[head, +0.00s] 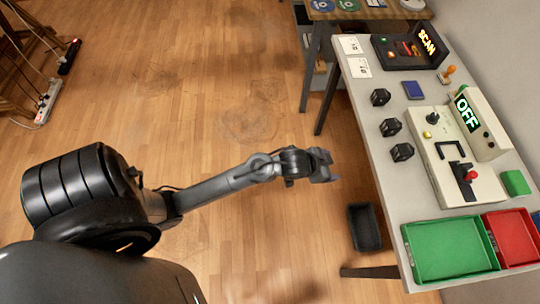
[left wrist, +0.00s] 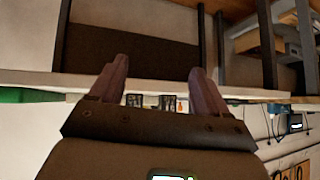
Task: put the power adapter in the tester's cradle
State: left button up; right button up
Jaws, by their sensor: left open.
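Three black block-shaped adapters stand in a row near the left edge of the table: the far one (head: 380,97), the middle one (head: 390,127) and the near one (head: 402,152). The off-white tester (head: 461,193) is to their right, with a lit "OFF" display, a red-knobbed lever and a black bracket-like cradle (head: 448,149) that looks empty. My left gripper (head: 330,166) is open and empty, left of the table over the floor. In the left wrist view its fingers (left wrist: 160,78) are apart, with small dark blocks (left wrist: 135,100) beyond them. My right gripper is not in view.
A green tray (head: 408,240) and a red tray (head: 490,226) sit at the table's near end. A scanner with a "SCAN" sign (head: 428,42), a blue box (head: 413,90) and a wooden-handled stamp (head: 447,73) lie further back. A dark bin (head: 352,232) stands on the floor.

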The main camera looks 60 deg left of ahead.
pick_arm(q)
jog(key=s+n+g, duration=0.1)
jog(key=s+g, duration=0.4)
jog(key=s, duration=1.6)
jog(key=shift+s+r+y, duration=0.2)
jog(key=shift+s+y, duration=0.1)
jog(key=shift+y, duration=0.1)
jog(key=shift+a, duration=0.1)
